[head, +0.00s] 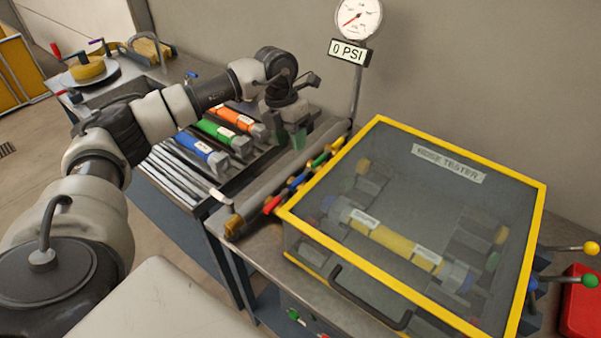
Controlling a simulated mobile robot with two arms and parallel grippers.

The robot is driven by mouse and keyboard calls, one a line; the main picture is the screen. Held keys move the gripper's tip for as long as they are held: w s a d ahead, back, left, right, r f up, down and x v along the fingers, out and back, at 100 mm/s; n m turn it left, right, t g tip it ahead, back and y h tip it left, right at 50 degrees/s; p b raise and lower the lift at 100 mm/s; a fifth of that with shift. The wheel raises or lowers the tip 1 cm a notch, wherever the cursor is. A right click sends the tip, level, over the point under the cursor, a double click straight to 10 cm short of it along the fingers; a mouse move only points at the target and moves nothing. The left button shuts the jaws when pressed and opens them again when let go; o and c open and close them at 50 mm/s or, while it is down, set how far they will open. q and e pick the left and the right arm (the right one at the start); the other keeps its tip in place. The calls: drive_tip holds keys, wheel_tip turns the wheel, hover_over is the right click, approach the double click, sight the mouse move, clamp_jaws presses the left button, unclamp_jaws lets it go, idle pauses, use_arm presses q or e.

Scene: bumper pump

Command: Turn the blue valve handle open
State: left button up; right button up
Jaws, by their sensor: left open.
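The blue valve handle (298,181) sits in a row of coloured handles along the left side of the yellow-framed hose tester (411,217), between a red handle (272,205) and a green handle (319,161). It shows as a short blue bar beside the frame; its exact angle is hard to tell. My left gripper (297,138) is open and hangs behind the blue handle in the picture, near the far end of the hose rack. It is apart from the handle, and nothing shows between its fingers. My right gripper is not in view.
A rack (186,183) with blue, green and orange hoses lies under my left arm. The pressure gauge (357,18) stands on a post behind, with a "0 PSI" sign (349,52). More ball-ended levers and a red box (581,308) are at the right.

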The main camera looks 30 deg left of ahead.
use_arm(q)
drive_tip(key=f, duration=0.2)
drive_tip(key=d+f+p, duration=0.1)
drive_tip(key=f, duration=0.2)
drive_tip(key=d+f+p, duration=0.1)
drive_tip(key=f, duration=0.2)
drive_tip(key=shift+s+f, duration=0.1)
drive_tip(key=shift+f, duration=0.15)
drive_tip(key=shift+d+f, duration=0.1)
drive_tip(key=shift+f, duration=0.65)
drive_tip(key=shift+c, duration=0.3)
clamp_jaws()
